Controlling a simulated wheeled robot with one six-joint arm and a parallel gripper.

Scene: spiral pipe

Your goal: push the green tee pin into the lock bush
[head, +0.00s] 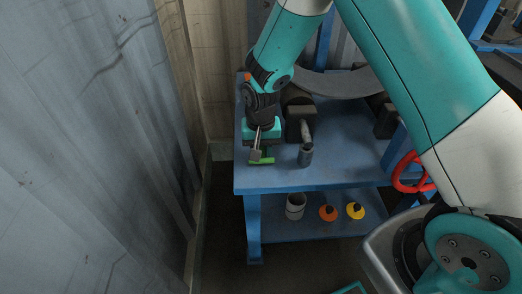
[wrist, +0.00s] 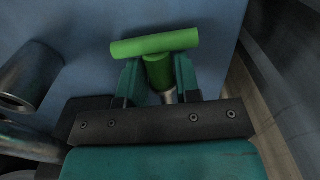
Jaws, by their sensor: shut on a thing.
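The green tee pin (wrist: 155,43) is in the wrist view, with its crossbar lying across just beyond the fingertips. Its short green stem sits between the two teal fingers of my gripper (wrist: 158,73), which is shut on it. A silver shaft (wrist: 168,97) shows below the stem. In the head view my gripper (head: 261,148) points down over the left front of the blue bench, with the green pin (head: 263,161) at its end. A grey upright cylinder (head: 305,154) stands to its right, apart from it. I cannot tell for sure which part is the lock bush.
The blue bench (head: 350,155) is bare at front right. A dark block with a pipe (head: 300,122) stands close right of my gripper. A corrugated wall (head: 110,150) is on the left.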

